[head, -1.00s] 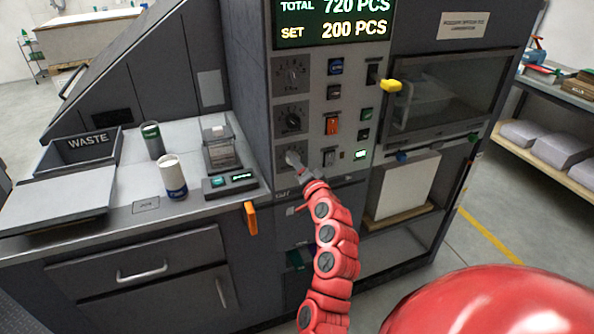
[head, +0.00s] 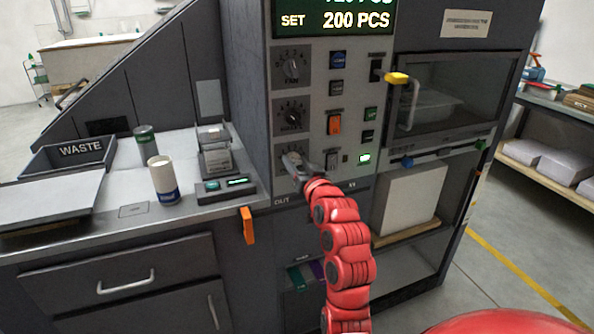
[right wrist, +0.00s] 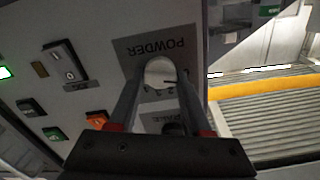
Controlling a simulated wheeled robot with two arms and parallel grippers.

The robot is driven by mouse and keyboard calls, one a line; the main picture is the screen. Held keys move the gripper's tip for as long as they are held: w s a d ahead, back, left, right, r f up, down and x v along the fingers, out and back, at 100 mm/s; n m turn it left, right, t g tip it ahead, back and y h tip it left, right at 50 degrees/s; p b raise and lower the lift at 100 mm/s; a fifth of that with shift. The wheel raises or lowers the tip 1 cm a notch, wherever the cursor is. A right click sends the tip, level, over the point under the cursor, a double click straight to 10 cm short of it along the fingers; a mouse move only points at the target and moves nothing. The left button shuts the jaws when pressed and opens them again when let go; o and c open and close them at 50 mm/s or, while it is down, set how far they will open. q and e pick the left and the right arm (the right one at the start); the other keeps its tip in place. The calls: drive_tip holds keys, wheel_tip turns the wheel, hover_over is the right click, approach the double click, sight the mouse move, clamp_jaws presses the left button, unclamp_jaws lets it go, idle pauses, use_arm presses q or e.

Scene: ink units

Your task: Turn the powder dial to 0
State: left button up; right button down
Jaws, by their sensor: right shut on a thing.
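The powder dial (right wrist: 160,71) is a round pale knob on a dark plate marked POWDER, which appears upside down in the right wrist view. A few digits show beside it, but the exact setting cannot be read. My right gripper (right wrist: 161,82) is shut on the dial, one finger on each side. In the head view my right gripper (head: 294,162) is at the lowest dial of the panel and covers most of it. My left gripper is not in view.
Two more dials (head: 292,66) sit above on the panel, with switches and buttons (head: 334,124) to their right. A display (head: 335,20) reads SET 200 PCS.

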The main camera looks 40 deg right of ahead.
idle(0.3)
drive_tip(key=shift+c, duration=1.7)
unclamp_jaws()
drive_tip(key=p+v, duration=1.4)
drive_tip(key=v, duration=0.3)
drive_tip(key=shift+s+a, duration=0.15)
